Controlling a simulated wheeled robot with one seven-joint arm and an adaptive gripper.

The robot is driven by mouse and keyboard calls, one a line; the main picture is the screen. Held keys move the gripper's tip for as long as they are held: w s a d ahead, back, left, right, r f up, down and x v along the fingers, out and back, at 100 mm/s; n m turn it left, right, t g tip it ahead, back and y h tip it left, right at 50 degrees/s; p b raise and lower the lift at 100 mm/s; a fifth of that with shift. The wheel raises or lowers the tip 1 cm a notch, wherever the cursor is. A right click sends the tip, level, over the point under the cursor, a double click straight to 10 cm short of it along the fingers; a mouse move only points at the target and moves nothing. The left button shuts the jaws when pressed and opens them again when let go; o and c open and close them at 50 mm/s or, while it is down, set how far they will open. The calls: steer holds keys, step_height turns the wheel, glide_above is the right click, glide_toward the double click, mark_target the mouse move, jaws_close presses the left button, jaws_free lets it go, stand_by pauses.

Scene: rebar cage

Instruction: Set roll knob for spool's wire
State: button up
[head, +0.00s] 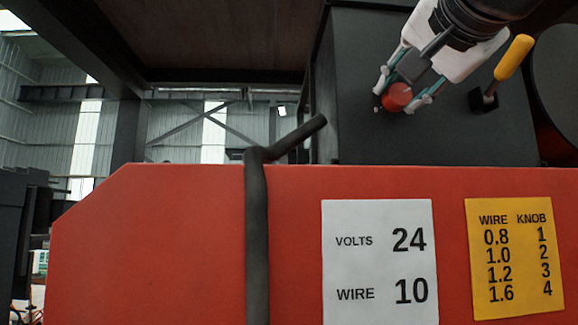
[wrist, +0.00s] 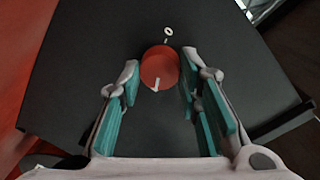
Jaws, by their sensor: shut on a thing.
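The red roll knob (head: 397,97) sits on the dark front of the machine box. My gripper (head: 401,95) is shut on it, with one finger on each side. In the wrist view, the round knob (wrist: 160,64) sits between the teal-padded fingers (wrist: 158,88). A pale pointer mark shows at the knob's lower edge in that view, on the side away from a white "0" label with a tick (wrist: 168,32). The white card (head: 378,262) reads VOLTS 24 and WIRE 10. The yellow card (head: 516,260) pairs wire 0.8, 1.0, 1.2, 1.6 with knob 1, 2, 3, 4.
A lever with a yellow handle (head: 513,58) stands right of the knob, close to my gripper. A dark round part (head: 556,75) is at the right edge. A dark bent bar (head: 257,200) rises in front of the red panel (head: 160,240).

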stand_by(0.3)
steer(key=o, duration=1.2)
steer(key=shift+c, duration=0.2)
steer(key=s, duration=1.2)
steer(key=shift+a+r, duration=0.15)
steer(key=shift+r, duration=0.1)
